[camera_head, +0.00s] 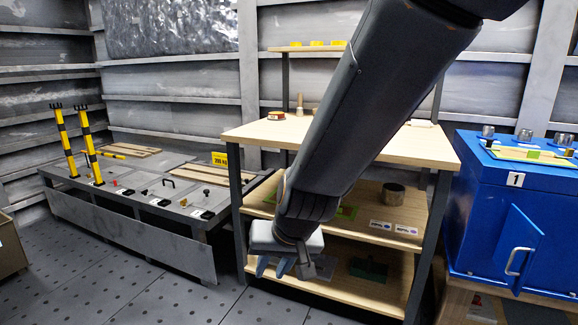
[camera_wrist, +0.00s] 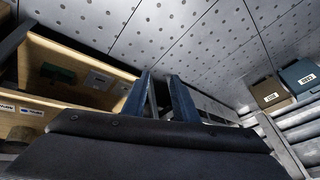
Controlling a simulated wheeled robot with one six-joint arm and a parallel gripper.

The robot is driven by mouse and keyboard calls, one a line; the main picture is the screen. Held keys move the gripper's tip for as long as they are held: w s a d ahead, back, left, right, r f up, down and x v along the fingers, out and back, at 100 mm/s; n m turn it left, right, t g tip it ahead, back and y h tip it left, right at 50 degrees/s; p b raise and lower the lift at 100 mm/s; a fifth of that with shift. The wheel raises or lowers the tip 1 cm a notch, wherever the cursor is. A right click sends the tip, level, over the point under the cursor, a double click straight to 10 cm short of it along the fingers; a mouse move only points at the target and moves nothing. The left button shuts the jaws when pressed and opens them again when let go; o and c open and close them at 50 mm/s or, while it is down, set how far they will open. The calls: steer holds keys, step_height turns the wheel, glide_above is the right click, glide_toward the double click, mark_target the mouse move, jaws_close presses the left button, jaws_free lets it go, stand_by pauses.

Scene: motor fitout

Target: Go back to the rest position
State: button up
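My gripper (camera_head: 273,268) hangs at the end of my arm in front of the wooden shelf unit (camera_head: 240,132), near its lower shelves. In the wrist view my gripper (camera_wrist: 162,78) shows two blue fingers with a gap between them and nothing held. My arm crosses the middle of the head view and hides part of the shelf unit.
A blue cabinet (camera_head: 510,205) with a partly open door stands at the right. A low grey bench (camera_head: 130,200) with yellow-black posts is at the left. Perforated floor (camera_head: 110,280) is clear in front. Labelled boxes (camera_wrist: 298,76) show in the wrist view.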

steer(key=s+d+r+n+g+h, duration=0.1)
steer(key=s+d+n+g, duration=0.15)
steer(key=s, duration=0.65)
steer(key=s+d+n+g+h, duration=0.2)
steer(key=s+d, duration=0.1)
steer(key=s, duration=0.7)
steer(key=d+r+m+p, duration=0.6)
steer(key=d+r+p, duration=1.1)
steer(key=p, duration=0.9)
step_height(320, 180, up, 5)
steer(key=shift+d+f, duration=0.1)
steer(key=shift+d, duration=0.15)
